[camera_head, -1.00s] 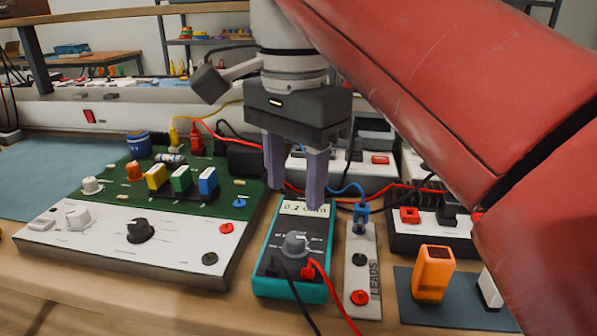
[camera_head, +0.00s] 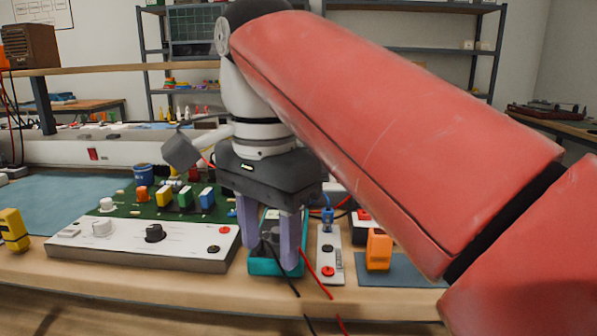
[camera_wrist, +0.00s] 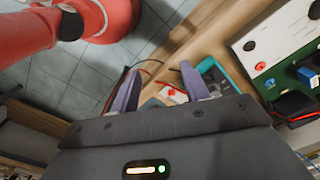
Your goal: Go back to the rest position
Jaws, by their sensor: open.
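My gripper (camera_head: 269,236) hangs below my red arm with its two purple fingers apart and nothing between them that I can make out. In the head view the fingers overlap the teal multimeter (camera_head: 262,266) and hide much of it; whether they touch it I cannot tell. In the wrist view the fingers (camera_wrist: 158,93) are spread, and the teal multimeter (camera_wrist: 228,75) shows beyond one of them, on the wooden bench.
A circuit trainer board (camera_head: 140,247) lies left of the multimeter. To its right are a white leads strip (camera_head: 331,268) and an orange block (camera_head: 378,250) on a dark mat (camera_head: 405,275). Red and black cables hang over the bench's front edge. Shelves (camera_head: 420,50) stand behind.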

